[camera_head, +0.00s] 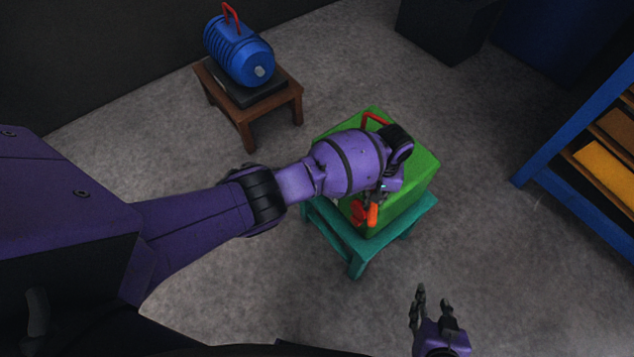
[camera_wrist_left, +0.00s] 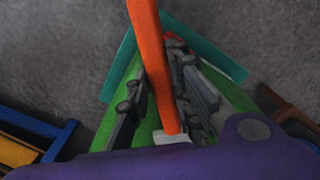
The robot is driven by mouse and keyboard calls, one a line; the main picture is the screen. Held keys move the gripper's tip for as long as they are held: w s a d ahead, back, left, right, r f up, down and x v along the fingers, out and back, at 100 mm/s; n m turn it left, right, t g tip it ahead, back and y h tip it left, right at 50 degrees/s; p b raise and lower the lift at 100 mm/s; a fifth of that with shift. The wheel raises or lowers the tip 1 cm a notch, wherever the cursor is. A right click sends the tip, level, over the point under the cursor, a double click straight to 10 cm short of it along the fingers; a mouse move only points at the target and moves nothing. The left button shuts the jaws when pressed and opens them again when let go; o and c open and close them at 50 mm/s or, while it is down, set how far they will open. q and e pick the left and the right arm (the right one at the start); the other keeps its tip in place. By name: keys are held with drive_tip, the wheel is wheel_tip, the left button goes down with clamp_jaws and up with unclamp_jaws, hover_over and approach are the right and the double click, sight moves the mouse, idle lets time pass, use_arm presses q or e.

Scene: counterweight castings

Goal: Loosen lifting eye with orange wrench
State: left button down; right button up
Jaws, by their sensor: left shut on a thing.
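The orange wrench (camera_head: 373,215) is in my left gripper (camera_head: 378,196), beside the near side of the green casting (camera_head: 413,187). In the left wrist view the wrench (camera_wrist_left: 152,60) runs between the fingers of the left gripper (camera_wrist_left: 160,85), which is shut on it. A red lifting eye (camera_head: 376,118) stands on the casting's top, partly hidden by my left arm. A red part (camera_head: 358,212) shows right beside the wrench; whether they touch I cannot tell. My right gripper (camera_head: 432,306) is open and empty, low in the head view.
The green casting stands on a teal stand (camera_head: 357,258). A blue casting (camera_head: 238,52) with a red handle sits on a brown stand (camera_head: 286,105) at the back. A blue-framed rack (camera_head: 572,135) with yellow bins (camera_head: 605,168) is at the right. The grey floor between is clear.

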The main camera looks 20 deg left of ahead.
use_arm(q)
drive_tip(key=shift+w+d+r+n, duration=0.25)
drive_tip(key=shift+w+d+n, duration=0.1)
drive_tip(key=shift+d, duration=0.2)
drive_tip(key=shift+w+d+n, duration=0.15)
drive_tip(key=shift+d+n, duration=0.3)
drive_tip(key=shift+d, duration=0.5)
use_arm(e)
drive_tip(key=shift+s+f, duration=0.25)
drive_tip(key=shift+f, duration=0.1)
use_arm(q)
drive_tip(key=shift+w+d+n+b, duration=0.2)
drive_tip(key=shift+d+n+b, duration=0.1)
drive_tip(key=shift+d, duration=0.15)
drive_tip(key=shift+w+d+n+b, duration=0.15)
drive_tip(key=shift+d+n, duration=0.15)
drive_tip(key=shift+d, duration=0.15)
use_arm(e)
drive_tip(key=shift+s+f, duration=0.35)
drive_tip(key=shift+f, duration=0.1)
use_arm(q)
drive_tip(key=shift+w+d+n+b, duration=0.35)
drive_tip(key=shift+d+n, duration=0.25)
drive_tip(key=shift+d, duration=0.25)
use_arm(e)
drive_tip(key=shift+s+f+g, duration=0.3)
drive_tip(key=shift+s+f, duration=0.15)
drive_tip(key=shift+f, duration=0.2)
use_arm(q)
drive_tip(key=shift+d, duration=0.1)
